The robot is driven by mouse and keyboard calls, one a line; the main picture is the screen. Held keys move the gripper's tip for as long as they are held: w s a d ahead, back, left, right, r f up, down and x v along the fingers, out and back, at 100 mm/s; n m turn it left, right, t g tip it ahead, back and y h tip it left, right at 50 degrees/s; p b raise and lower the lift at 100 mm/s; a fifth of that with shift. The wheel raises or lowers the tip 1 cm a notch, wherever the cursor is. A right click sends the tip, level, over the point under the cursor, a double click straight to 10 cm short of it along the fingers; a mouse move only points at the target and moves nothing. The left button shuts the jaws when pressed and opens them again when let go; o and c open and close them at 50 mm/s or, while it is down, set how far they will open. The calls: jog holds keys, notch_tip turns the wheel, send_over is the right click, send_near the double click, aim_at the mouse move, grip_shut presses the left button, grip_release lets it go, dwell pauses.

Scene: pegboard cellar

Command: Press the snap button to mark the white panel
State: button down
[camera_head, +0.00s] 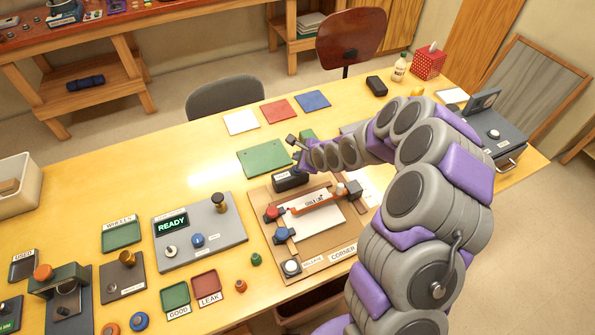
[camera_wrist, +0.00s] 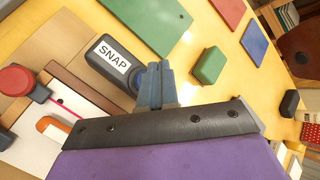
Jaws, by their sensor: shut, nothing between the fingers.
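The white panel (camera_head: 318,228) lies on a brown board, with an orange-edged white strip across it. Part of the panel (camera_wrist: 28,135) shows at the left of the wrist view, with a thin pink line near a red knob. The snap button's dark housing (camera_head: 290,181) is at the board's far edge; its "SNAP" label shows clearly in the wrist view (camera_wrist: 113,60). My gripper (camera_head: 296,146) is shut and empty. In the wrist view its fingertips (camera_wrist: 155,72) are beside the housing's right end; I cannot tell whether they touch it.
Red (camera_head: 272,213) and blue (camera_head: 283,235) knobs stand at the board's left side. A grey "READY" console (camera_head: 200,238) is left of the board. A green mat (camera_head: 262,158) lies behind, and a green block (camera_wrist: 210,65) is right of my fingers.

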jog(key=shift+f, duration=1)
jog(key=shift+f, duration=0.1)
dwell(1.3)
jog(key=shift+d+f, duration=0.1)
jog(key=shift+f, duration=0.15)
jog(key=shift+f, duration=0.5)
dwell(0.8)
jog(key=shift+r, duration=0.95)
jog(key=shift+r+p, duration=1.3)
jog(key=shift+r, duration=1.15)
